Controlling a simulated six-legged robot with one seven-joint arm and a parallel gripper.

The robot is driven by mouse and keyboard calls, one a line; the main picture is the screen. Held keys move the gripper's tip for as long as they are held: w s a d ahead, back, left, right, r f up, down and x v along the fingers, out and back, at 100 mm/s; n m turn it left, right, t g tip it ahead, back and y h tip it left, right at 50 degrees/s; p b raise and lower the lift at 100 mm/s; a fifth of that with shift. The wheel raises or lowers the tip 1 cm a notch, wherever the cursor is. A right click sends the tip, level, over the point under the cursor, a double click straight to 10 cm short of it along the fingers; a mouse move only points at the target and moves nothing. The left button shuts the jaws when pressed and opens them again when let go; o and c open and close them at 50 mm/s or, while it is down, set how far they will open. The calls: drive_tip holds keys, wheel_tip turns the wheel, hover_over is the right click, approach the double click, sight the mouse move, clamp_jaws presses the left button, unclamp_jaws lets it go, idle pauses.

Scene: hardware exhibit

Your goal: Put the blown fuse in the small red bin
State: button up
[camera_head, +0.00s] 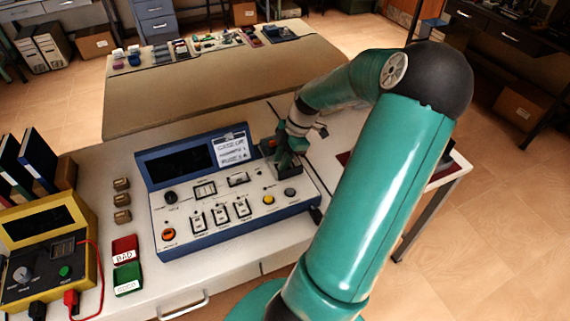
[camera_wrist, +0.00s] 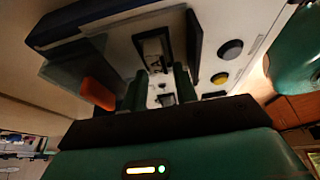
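My gripper (camera_head: 288,152) is over the upper right corner of the blue-edged console (camera_head: 240,229). In the wrist view its two fingers (camera_wrist: 160,72) stand apart with nothing clearly held between them. Just beyond them is a dark slot or holder (camera_wrist: 154,48) on the white panel; whether a fuse sits in it I cannot tell. An orange piece (camera_wrist: 98,94) lies beside a dark flap, left of the fingers. The small red bin (camera_head: 124,242), labelled BAD, is left of the console. No blown fuse can be made out for sure.
A green bin (camera_head: 128,272), labelled GOOD, is in front of the red one. Several small brown blocks (camera_head: 121,200) stand behind them. A yellow tester (camera_head: 84,211) with red leads is at the far left.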

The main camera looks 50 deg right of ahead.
clamp_jaws()
idle(0.3)
